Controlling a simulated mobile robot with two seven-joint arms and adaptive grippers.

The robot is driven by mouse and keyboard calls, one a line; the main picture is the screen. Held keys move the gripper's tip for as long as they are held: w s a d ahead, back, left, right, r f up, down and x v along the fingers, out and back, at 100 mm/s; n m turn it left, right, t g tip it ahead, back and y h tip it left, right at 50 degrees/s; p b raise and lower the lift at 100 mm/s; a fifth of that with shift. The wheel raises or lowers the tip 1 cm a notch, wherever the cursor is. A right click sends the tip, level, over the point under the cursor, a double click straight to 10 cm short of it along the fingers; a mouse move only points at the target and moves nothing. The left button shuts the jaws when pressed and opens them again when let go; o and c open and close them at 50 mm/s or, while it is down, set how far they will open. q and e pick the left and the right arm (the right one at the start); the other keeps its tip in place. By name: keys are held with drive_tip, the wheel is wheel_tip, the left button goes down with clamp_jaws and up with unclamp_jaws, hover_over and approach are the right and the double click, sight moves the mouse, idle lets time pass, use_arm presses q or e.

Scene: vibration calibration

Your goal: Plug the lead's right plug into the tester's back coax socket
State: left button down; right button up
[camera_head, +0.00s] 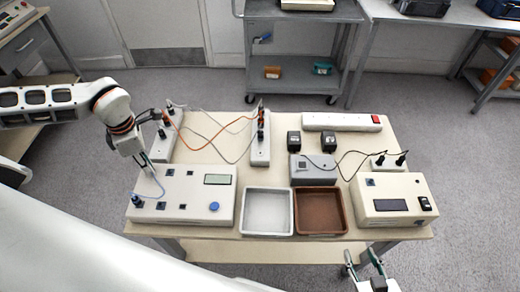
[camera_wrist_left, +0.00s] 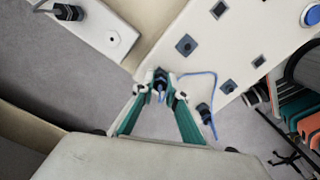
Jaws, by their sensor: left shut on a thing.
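The tester (camera_head: 200,190) is the cream box at the front left of the table, with a small display, a blue button and several dark square sockets. The lead (camera_wrist_left: 213,95) is a thin blue cable. One plug (camera_wrist_left: 203,107) sits in the tester's front left socket. My left gripper (camera_wrist_left: 162,88) is shut on the other plug (camera_wrist_left: 160,76), beside the tester's left edge. The empty back left socket (camera_wrist_left: 186,45) is close by, apart from the held plug. In the head view my left gripper (camera_head: 149,164) partly hides this plug. My right gripper (camera_head: 362,256) is open and empty at the front right.
A white tray (camera_head: 244,213) and a brown tray (camera_head: 346,213) stand right of the tester. A beige box (camera_head: 410,185) is at the right. White power strips (camera_head: 260,150) with orange and grey cables stand behind, one (camera_head: 163,148) near my left gripper.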

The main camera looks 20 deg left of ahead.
use_arm(q)
drive_tip(key=shift+m+p, duration=1.95)
drive_tip(key=shift+m, duration=0.55)
drive_tip(key=shift+m, duration=1.3)
drive_tip(key=m, duration=0.4)
drive_tip(key=c, duration=1.9)
unclamp_jaws()
drive_tip(key=shift+r, duration=2.55)
